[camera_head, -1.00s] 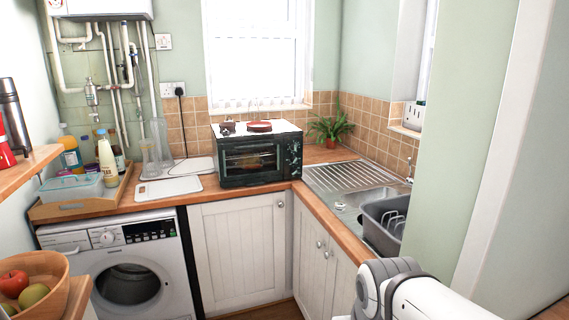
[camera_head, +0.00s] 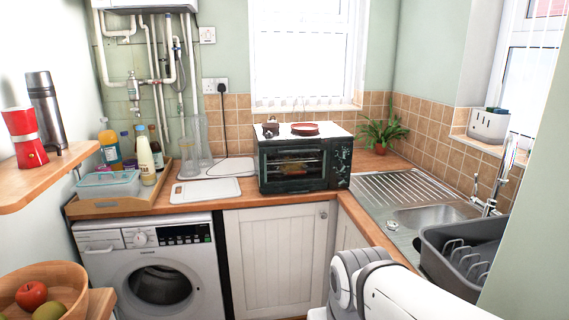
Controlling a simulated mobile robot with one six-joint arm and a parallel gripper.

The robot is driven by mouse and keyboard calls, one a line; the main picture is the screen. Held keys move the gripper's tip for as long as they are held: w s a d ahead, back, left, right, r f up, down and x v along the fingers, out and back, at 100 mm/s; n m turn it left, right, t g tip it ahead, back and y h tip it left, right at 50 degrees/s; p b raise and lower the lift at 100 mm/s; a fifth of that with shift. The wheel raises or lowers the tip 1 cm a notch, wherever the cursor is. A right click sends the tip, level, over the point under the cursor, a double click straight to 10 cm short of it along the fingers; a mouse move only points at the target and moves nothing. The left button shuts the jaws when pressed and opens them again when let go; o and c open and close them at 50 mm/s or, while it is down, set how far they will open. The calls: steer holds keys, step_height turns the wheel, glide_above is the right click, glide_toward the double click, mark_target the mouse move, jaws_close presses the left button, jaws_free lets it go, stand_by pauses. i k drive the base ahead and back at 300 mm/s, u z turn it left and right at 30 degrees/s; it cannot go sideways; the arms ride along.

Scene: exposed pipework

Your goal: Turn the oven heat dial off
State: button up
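The toaster oven (camera_head: 292,164) stands on the wooden worktop in the corner, below the window. It is dark green with a white top and a glass door, with some food visible inside. Its control panel (camera_head: 340,163) is the narrow strip at the right of the front. The dials there are too small to make out, so I cannot tell their settings. My arm (camera_head: 375,285) shows at the lower right, well in front of the oven. My gripper is not in view.
A white washing machine (camera_head: 152,268) stands under the worktop at left. A tray of bottles (camera_head: 118,203) and a white board (camera_head: 205,190) lie left of the oven. The sink (camera_head: 428,215) and a grey dish rack (camera_head: 465,255) are at right. A fruit bowl (camera_head: 38,290) is near left.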

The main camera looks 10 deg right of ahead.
mark_target(341, 167)
steer(key=u, duration=0.4)
steer(key=i, duration=1.75)
steer(key=z, duration=0.5)
steer(key=k, duration=0.65)
steer(key=z, duration=0.15)
steer(key=i, duration=0.7)
steer(key=u, duration=0.15)
